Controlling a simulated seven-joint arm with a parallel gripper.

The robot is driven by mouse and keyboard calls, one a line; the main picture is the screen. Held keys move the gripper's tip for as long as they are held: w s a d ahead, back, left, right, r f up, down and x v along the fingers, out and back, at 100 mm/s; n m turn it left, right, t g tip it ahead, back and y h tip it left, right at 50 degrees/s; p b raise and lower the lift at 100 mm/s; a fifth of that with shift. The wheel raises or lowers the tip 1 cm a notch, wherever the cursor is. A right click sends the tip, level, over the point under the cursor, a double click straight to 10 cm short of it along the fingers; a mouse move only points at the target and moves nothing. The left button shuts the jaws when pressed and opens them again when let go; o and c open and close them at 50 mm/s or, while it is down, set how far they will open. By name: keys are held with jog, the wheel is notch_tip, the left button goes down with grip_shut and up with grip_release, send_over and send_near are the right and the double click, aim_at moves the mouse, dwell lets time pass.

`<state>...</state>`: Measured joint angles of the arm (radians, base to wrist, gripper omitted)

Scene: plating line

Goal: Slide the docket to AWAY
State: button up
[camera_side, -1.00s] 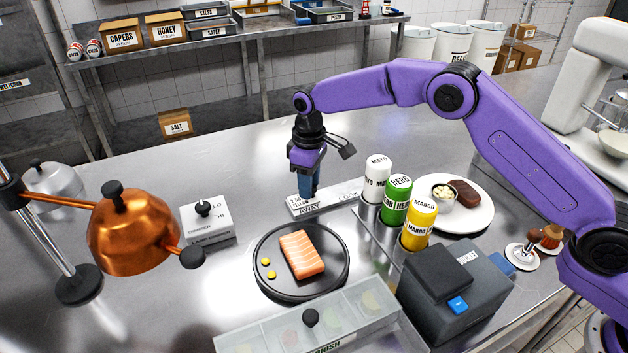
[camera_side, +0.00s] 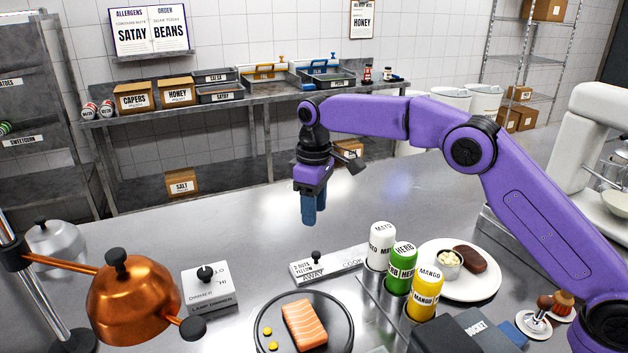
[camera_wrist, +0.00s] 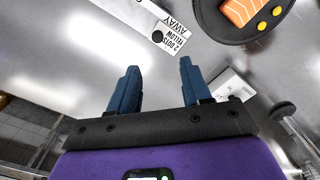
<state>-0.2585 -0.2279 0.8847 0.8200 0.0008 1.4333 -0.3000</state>
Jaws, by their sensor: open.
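The docket (camera_side: 304,267), a small white card reading "2 DOTS YELLOW" with a black knob, sits at the AWAY end of a pale rail (camera_side: 335,268). The rail's other end is marked COOK. The docket also shows in the wrist view (camera_wrist: 172,44), with AWAY printed beside it. My gripper (camera_side: 309,222) hangs above and behind the rail, pointing down, clear of the docket and knob. In the wrist view its blue fingers (camera_wrist: 158,65) are apart with nothing between them.
Mayo, herb and mango bottles (camera_side: 403,262) stand right of the rail. A black plate (camera_side: 346,325) with salmon and yellow dots lies in front. A white box (camera_side: 208,288) and copper lamp (camera_side: 130,305) are at left. The counter behind the rail is clear.

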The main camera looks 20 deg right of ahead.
notch_tip(320, 180, up, 6)
dwell(0.4)
jog(key=shift+r, duration=0.1)
dwell(0.4)
jog(key=s+d+r+n, duration=0.1)
jog(key=s+d, duration=0.2)
jog(key=s, duration=0.7)
jog(key=s+d+n, duration=0.1)
jog(key=s+d, duration=0.1)
jog(key=s, duration=0.8)
jog(key=s+d+f, duration=0.4)
jog(key=s+d, duration=0.4)
jog(key=s, duration=0.3)
jog(key=s+d+f+n, duration=0.1)
jog(key=s+d+f, duration=0.2)
jog(key=s+d, duration=0.6)
jog(key=shift+s+f+n, duration=0.3)
jog(key=shift+s+f, duration=0.05)
jog(key=shift+s, duration=0.65)
